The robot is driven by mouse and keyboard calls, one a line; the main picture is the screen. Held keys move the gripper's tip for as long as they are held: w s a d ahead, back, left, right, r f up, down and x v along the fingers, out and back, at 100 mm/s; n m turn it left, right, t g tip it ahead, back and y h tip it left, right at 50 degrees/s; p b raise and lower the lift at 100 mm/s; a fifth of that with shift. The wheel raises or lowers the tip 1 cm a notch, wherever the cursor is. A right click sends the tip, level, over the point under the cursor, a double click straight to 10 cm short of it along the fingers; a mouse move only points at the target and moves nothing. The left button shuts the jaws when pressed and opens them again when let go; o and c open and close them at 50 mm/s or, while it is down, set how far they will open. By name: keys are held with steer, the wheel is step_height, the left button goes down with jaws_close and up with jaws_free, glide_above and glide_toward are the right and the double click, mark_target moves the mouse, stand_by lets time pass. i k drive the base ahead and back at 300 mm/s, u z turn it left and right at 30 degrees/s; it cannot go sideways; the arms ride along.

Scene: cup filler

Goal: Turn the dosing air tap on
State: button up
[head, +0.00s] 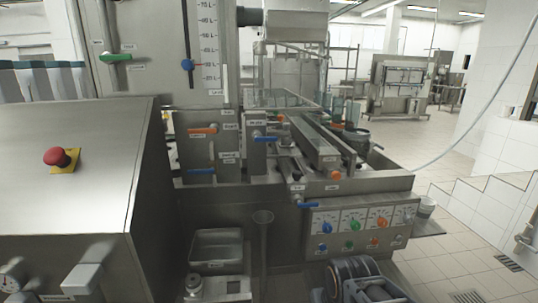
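Several small lever taps show on the filling machine in the head view, and their labels are too small to read. I cannot tell which one is the dosing air tap. A blue lever (308,205) sits level at the front edge, above the dial panel. Another blue lever (265,138) is higher, near the middle. An orange lever (202,130) and a third blue lever (200,170) are on the left plate, both roughly level. A green lever (116,56) is on the upper left panel. Part of what looks like my arm shows at the bottom; my gripper is not visible.
A steel cabinet (70,180) with a red stop button (55,157) fills the left side. The dial panel (357,226) faces front under the conveyor (310,137). A steel tray (216,248) stands low at centre. Tiled floor (452,250) is open at right.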

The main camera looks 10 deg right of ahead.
mark_target(211, 170)
steer(key=z, duration=2.35)
steer(key=k, duration=1.1)
steer(key=u, duration=2.3)
steer(key=i, duration=0.5)
steer(key=u, duration=0.05)
